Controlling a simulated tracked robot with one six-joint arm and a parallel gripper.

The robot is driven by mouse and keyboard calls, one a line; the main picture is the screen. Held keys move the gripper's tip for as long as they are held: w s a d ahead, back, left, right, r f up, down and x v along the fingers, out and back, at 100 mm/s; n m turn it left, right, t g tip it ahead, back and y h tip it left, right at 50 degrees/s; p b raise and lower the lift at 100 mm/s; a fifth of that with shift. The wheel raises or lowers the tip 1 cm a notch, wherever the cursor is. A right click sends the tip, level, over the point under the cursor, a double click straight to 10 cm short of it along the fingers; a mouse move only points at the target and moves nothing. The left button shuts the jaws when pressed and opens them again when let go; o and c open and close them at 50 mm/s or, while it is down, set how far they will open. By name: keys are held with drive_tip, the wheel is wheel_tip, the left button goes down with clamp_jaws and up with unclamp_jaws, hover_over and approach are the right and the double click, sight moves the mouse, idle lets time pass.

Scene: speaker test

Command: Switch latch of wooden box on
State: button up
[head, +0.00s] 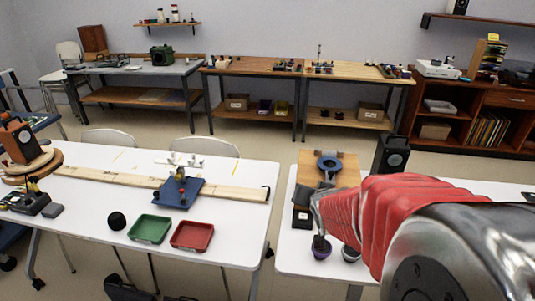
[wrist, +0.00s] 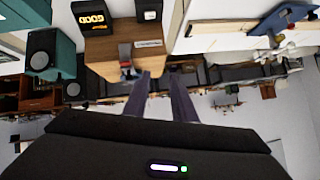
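The wooden box (head: 346,162) stands on the right white table in the head view, with a dark blue ring-shaped part on it. In the wrist view the box (wrist: 105,48) shows at upper left, with a small label (wrist: 149,43) and a small metal latch (wrist: 127,73) with a bit of red near it. My gripper (wrist: 158,76) has its two dark fingers apart with nothing seen between them. The fingertips are just right of the latch in the wrist view; I cannot tell whether they touch the box. In the head view my red-sleeved arm partly hides the gripper.
A black speaker (head: 391,154) stands behind my arm. A black device with a lit yellow display (wrist: 91,19) is near the box. The left table holds a green tray (head: 149,230) and a red tray (head: 192,236).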

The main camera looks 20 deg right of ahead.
drive_tip(key=d+f+m+t, duration=0.3)
drive_tip(key=d+f+m, duration=0.1)
drive_tip(key=d+f, duration=0.35)
drive_tip(key=s+d+f+m+t, duration=0.3)
drive_tip(key=s+m+t, duration=0.1)
drive_tip(key=s+m, duration=0.3)
drive_tip(key=shift+s+d+m+t+y, duration=0.3)
drive_tip(key=shift+s+m+t+y, duration=0.1)
drive_tip(key=shift+s, duration=0.05)
drive_tip(key=shift+f, duration=0.1)
drive_tip(key=x, duration=1.4)
drive_tip(key=shift+c, duration=0.4)
